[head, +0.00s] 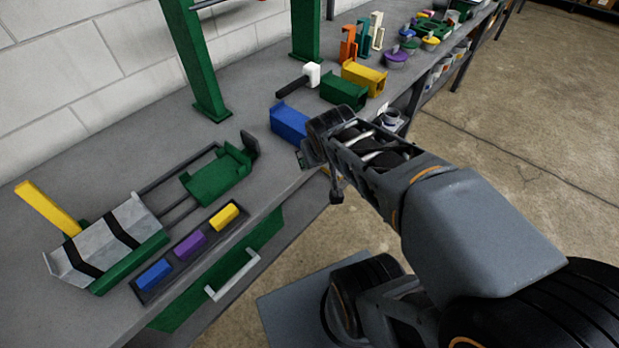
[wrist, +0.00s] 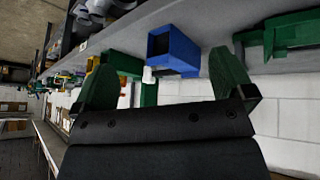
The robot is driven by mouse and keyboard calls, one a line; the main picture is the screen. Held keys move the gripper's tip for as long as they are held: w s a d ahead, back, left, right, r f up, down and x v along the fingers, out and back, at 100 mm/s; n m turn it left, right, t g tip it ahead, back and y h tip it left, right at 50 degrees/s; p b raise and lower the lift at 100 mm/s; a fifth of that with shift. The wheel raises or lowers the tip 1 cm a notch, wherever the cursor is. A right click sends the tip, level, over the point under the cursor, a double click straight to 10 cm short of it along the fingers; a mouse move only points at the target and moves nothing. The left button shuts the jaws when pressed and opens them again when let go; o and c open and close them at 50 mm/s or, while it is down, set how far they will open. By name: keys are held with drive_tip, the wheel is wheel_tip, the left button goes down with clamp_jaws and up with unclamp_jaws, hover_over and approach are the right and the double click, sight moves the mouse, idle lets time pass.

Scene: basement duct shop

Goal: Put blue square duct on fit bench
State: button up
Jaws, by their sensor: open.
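The blue square duct (head: 288,122) lies on the grey bench (head: 225,165) near its front edge. My gripper (head: 315,160) is at the bench's front edge, just right of and nearer than the duct. My arm hides the duct's right end. In the wrist view the duct (wrist: 172,52) shows its hollow open end, beyond and between the two green fingers of my gripper (wrist: 164,62). The fingers are apart with nothing held, and I see no contact with the duct. I cannot tell which part of the bench is called the fit bench.
A green clamp fixture (head: 218,178) and a grey strapped duct piece (head: 115,240) occupy the left. A tray with blue, purple and yellow blocks (head: 190,244) lies along the front. Green (head: 343,92) and yellow ducts (head: 364,77) stand behind the blue one. A green post (head: 200,70) rises at the back.

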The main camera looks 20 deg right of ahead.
drive_tip(key=s+a+g+y, duration=0.2)
drive_tip(key=s+a, duration=0.3)
drive_tip(key=a, duration=0.1)
drive_tip(key=shift+f+n, duration=0.2)
drive_tip(key=shift+n, duration=0.2)
drive_tip(key=shift+s+d, duration=0.1)
idle(0.6)
